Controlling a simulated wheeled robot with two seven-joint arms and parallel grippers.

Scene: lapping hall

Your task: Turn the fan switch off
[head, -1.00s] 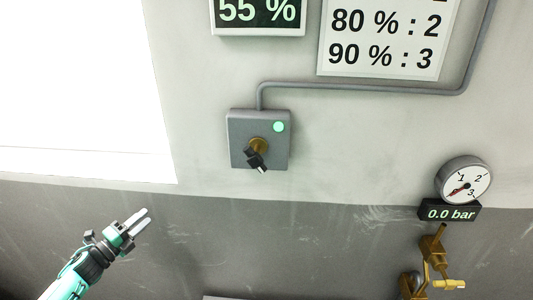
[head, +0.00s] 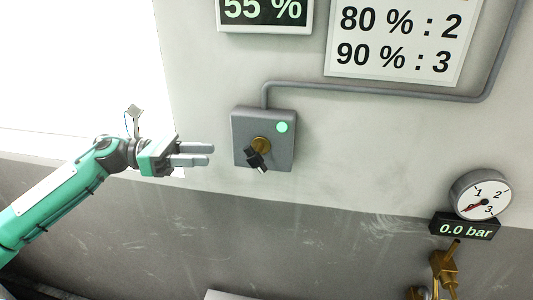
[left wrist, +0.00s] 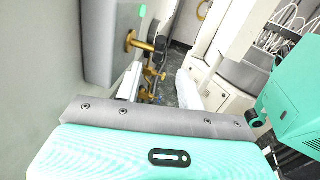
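The fan switch (head: 240,125) is a grey box on the wall in the middle of the head view. A green lamp (head: 282,127) glows at its upper right. A black knob handle (head: 257,160) on a brass hub (head: 261,144) points down and slightly right. In the left wrist view the box (left wrist: 100,40) is at upper left, with the brass shaft (left wrist: 140,42) sticking out. My left gripper (head: 211,155) is just left of the box, pointing right, empty, its two grey fingers apart and not touching the knob. The right gripper is out of view.
A grey conduit (head: 380,91) runs from the box rightward and up. A dark display reading 55 % (head: 265,14) and a white sign (head: 400,38) hang above. A gauge (head: 482,195) with a 0.0 bar display (head: 465,227) and brass valve (head: 445,265) are at lower right.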

